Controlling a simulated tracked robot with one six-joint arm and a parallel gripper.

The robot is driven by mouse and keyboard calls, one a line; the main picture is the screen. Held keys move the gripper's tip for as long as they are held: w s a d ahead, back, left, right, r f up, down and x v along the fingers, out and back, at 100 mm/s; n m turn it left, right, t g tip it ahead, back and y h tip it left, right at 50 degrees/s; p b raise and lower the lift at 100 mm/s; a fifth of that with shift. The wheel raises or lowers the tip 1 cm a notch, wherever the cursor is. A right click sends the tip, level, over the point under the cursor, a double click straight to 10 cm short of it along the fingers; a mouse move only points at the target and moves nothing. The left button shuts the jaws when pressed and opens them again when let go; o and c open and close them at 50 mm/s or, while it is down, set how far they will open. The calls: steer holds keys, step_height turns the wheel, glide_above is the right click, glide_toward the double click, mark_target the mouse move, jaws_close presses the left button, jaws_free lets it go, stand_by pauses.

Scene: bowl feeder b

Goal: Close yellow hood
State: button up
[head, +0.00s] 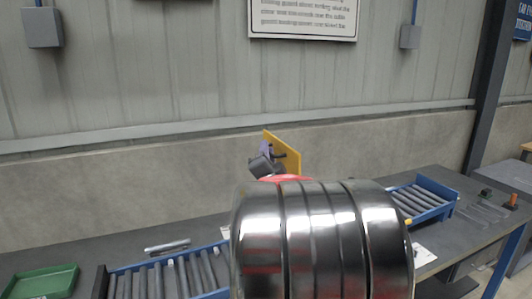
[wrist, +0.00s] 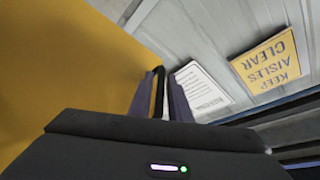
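The yellow hood (head: 284,150) stands raised as a steep panel behind a large shiny drum in the head view. Its yellow surface (wrist: 60,70) fills the left of the wrist view. My gripper (head: 270,151) is right at the hood's face, beside a small dark part that looks like a handle (head: 279,155). In the wrist view, my gripper's two purplish fingers (wrist: 159,97) are a small gap apart, with a dark strip and a yellow sliver between them. I cannot tell whether they touch the dark part. The hood's lower edge is hidden.
The large ribbed metal drum (head: 320,245) fills the front centre and hides much behind it. Blue-framed roller conveyors lie left (head: 165,277) and right (head: 424,199). A green tray (head: 45,283) sits at far left. A concrete wall (head: 120,195) stands behind the bench.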

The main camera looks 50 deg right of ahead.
steer(key=shift+c, duration=0.3)
jaws_close()
steer(key=shift+d, duration=0.2)
